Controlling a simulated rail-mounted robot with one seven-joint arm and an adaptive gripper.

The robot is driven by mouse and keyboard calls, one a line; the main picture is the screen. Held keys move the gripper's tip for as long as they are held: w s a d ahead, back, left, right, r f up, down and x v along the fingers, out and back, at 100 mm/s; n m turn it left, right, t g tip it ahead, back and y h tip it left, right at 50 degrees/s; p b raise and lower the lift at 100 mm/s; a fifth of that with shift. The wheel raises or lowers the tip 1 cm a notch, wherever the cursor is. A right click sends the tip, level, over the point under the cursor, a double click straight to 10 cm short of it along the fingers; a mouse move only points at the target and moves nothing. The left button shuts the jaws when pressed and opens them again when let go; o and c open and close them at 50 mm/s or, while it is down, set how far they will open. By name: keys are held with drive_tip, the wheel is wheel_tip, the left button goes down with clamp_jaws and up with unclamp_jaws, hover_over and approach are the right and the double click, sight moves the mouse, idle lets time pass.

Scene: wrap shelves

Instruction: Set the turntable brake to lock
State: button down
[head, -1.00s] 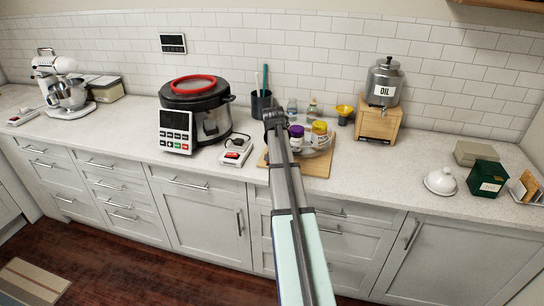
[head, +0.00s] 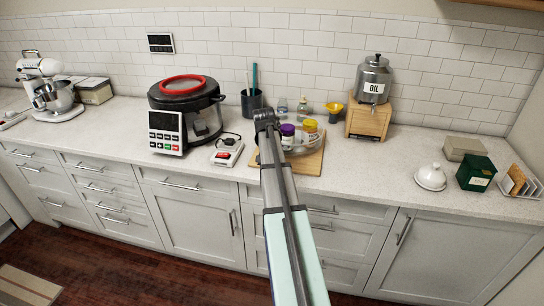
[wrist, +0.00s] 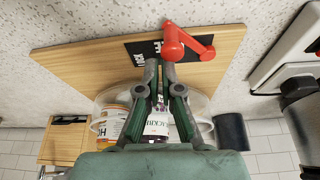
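The red brake lever (wrist: 188,40) stands on a black plate (wrist: 142,50) with white lettering in the wrist view. The plate is on a wooden board (wrist: 85,58); its lettering is partly covered and I cannot read it. The turntable (wrist: 103,103) is a clear round tray on the board, carrying jars; it also shows in the head view (head: 312,146). My gripper (wrist: 159,66) points at the plate, its fingertips close together just beside the lever's base. Whether they touch the lever, I cannot tell. In the head view my gripper (head: 265,118) hides the lever.
A purple-lidded jar (head: 287,132) and a yellow-lidded jar (head: 310,129) stand on the turntable. A white device with a red switch (head: 226,153) and a large cooker (head: 202,108) are to the left. An oil dispenser (head: 373,82) stands to the right.

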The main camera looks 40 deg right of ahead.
drive_tip(key=p+v, duration=0.5)
drive_tip(key=v, duration=0.5)
drive_tip(key=shift+w, duration=0.4)
drive_tip(key=s+a+f+n+g+y+b, duration=0.15)
drive_tip(key=s+a+f, duration=0.35)
drive_tip(key=a+f, duration=0.5)
drive_tip(key=s+a+f+n+g+y, duration=0.1)
drive_tip(key=s+a+f+n, duration=0.4)
drive_tip(key=f, duration=0.8)
drive_tip(key=s+a+f+n+g+y, duration=0.1)
drive_tip(key=s+a+f, duration=0.3)
drive_tip(key=a+f, duration=0.65)
drive_tip(key=s+a+f+n+g+b, duration=0.1)
drive_tip(key=s+a+f, duration=0.4)
drive_tip(key=s, duration=0.5)
drive_tip(key=s+a+f+n+g+b, duration=0.1)
drive_tip(key=s+a+f+n+g, duration=0.1)
drive_tip(key=s+a+f, duration=0.4)
drive_tip(key=s+a+f+n+g+b, duration=0.1)
drive_tip(key=s+a+f, duration=0.4)
drive_tip(key=s, duration=1)
wheel_tip(320, 180, down, 4)
drive_tip(key=shift+s+a+r+g, duration=0.15)
drive_tip(key=shift+s+g, duration=0.1)
drive_tip(key=shift+g, duration=0.5)
